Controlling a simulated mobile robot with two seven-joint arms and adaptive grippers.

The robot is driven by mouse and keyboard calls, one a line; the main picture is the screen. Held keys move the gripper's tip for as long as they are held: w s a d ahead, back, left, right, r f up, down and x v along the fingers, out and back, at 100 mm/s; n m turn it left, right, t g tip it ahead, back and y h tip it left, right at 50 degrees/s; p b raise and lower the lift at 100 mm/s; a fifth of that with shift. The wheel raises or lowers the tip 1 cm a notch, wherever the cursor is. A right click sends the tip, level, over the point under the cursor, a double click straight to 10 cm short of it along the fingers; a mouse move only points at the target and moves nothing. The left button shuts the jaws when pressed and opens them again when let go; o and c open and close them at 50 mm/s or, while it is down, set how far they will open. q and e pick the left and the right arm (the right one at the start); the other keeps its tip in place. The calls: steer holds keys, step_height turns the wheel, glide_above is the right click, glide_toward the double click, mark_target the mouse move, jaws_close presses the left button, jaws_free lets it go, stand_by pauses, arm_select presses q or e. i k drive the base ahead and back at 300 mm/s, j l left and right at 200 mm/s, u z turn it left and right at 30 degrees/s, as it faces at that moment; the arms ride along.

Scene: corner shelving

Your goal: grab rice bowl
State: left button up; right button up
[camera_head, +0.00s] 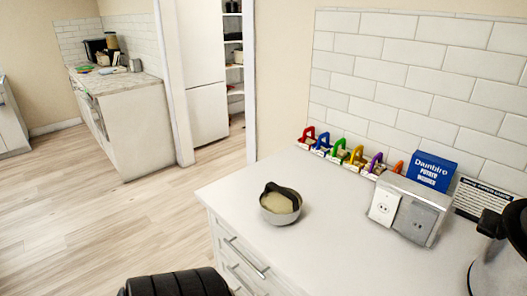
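A small grey bowl (275,217), most likely the rice bowl, stands upright on the white counter near its left edge. It holds something pale and smooth. A dark, curved strip rises over its back and right rim; I cannot tell whether it is part of the bowl or a separate item. Neither of my grippers shows in the head view, and nothing is touching the bowl.
The counter (345,245) is clear around the bowl. Colourful padlock-like items (338,149), a blue box (431,171), a grey outlet box (410,212) and a metal pot (500,265) stand farther right. A black ribbed object (178,284) is at the bottom. Open floor lies left.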

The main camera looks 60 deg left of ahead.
mark_target(280, 206)
steer(key=u, duration=1.85)
